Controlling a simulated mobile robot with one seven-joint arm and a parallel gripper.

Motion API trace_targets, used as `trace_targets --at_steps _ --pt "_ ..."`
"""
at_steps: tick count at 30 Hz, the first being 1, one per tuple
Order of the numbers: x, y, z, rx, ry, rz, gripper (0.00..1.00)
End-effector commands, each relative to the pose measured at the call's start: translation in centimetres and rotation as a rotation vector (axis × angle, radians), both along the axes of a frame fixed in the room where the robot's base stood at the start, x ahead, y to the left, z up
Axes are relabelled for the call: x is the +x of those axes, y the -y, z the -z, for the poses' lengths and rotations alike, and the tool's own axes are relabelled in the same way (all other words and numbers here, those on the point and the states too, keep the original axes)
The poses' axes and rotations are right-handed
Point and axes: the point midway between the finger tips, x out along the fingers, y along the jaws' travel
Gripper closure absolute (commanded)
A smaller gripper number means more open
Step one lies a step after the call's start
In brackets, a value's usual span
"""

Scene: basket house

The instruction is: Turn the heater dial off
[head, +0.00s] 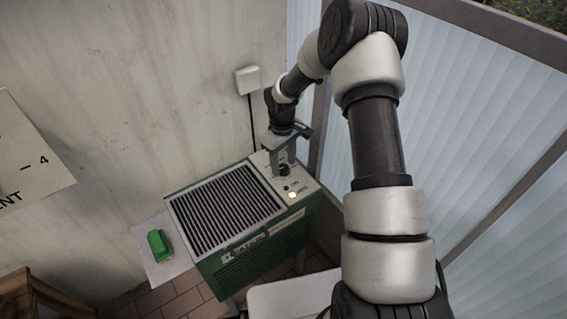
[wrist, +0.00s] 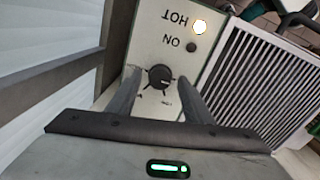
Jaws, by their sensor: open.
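The green heater (head: 255,245) stands against the wall, with a slatted grille on top and a pale control panel (head: 305,186) at its right end. In the wrist view the black round dial (wrist: 160,76) sits on the panel (wrist: 150,40). Its pointer direction is too small to read surely. A lit lamp (wrist: 199,26) shows by the word HOT, and a dark lamp (wrist: 191,47) by the word ON. My gripper (wrist: 158,88) is open, with one finger on each side of the dial; I cannot tell whether they touch it. In the head view my gripper (head: 283,172) is over the panel and partly covers the dial.
The grille (wrist: 262,80) lies right of the panel in the wrist view. A green block (head: 159,244) rests on a pale board left of the heater. A white wall box (head: 248,79) has a cable running down. A ribbed translucent wall (head: 480,130) is close on the right.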

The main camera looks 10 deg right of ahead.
Motion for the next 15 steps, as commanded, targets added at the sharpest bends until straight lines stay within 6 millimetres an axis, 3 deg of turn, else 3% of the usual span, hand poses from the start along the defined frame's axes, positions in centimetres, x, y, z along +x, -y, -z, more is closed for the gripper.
trace_targets --at_steps 5,15 --pt "0.0 0.0 -3.2 -0.001 0.004 0.000 0.54" --pt "-0.1 -0.3 -11.5 -0.001 0.004 0.000 0.54"
